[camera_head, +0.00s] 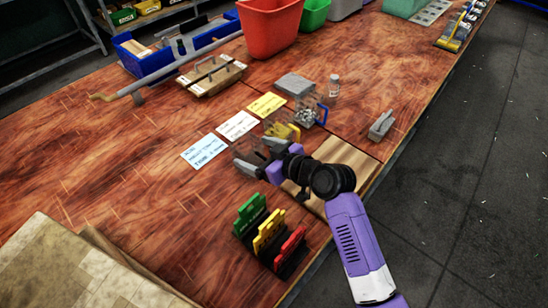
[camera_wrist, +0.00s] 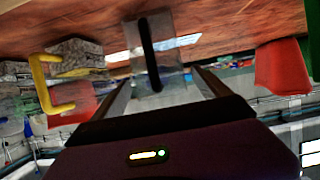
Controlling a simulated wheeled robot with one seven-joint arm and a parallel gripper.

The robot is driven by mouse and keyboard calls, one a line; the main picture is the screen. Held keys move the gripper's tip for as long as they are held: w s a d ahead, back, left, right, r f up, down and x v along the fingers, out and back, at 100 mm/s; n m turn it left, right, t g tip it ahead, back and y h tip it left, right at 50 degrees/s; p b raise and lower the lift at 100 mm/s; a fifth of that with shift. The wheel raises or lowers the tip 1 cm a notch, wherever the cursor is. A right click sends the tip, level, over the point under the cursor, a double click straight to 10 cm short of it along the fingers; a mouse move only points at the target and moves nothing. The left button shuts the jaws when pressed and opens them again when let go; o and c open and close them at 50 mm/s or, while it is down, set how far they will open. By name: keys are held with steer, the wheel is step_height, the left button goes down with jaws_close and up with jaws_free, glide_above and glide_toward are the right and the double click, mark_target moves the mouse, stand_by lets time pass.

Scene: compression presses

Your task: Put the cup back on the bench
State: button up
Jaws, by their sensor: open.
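A clear cup with a black handle (camera_wrist: 178,62) shows in the wrist view, which is upside down. It appears to stand on the wooden bench (camera_head: 150,165), its handle facing my wrist. In the head view this cup (camera_head: 247,147) is partly hidden behind my gripper (camera_head: 262,158). My gripper is open, its fingers on either side of the cup with gaps visible in the wrist view. A yellow-handled clear cup (camera_head: 283,131) stands just behind, with its yellow handle (camera_wrist: 42,84) at left in the wrist view. A blue-handled cup (camera_head: 309,110) holding grey bits stands farther back.
Blue (camera_head: 204,150), white (camera_head: 237,125) and yellow (camera_head: 266,105) cards lie left of the cups. A stand of green, yellow and red pieces (camera_head: 268,233) is in front. A wooden board (camera_head: 345,158) lies right. A red bin (camera_head: 270,28) stands behind.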

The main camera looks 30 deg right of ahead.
steer(key=v, duration=0.9)
steer(key=shift+s+b, duration=0.25)
steer(key=shift+b, duration=0.15)
steer(key=shift+r, duration=0.15)
steer(key=d+r+m+t+h, duration=0.2)
steer(key=d+r+m+h, duration=0.1)
steer(key=d+r, duration=0.15)
steer(key=s+d+m+t+h, duration=0.1)
steer(key=s+m+h, duration=0.2)
steer(key=s, duration=0.1)
steer(key=s+a+f+n+y, duration=0.1)
steer(key=s+a, duration=0.3)
steer(key=s, duration=1)
steer(key=s+a+f+n+g, duration=0.1)
steer(key=s+a, duration=0.4)
steer(key=s, duration=1)
steer(key=shift+y, duration=0.4)
steer(key=shift+a, duration=0.15)
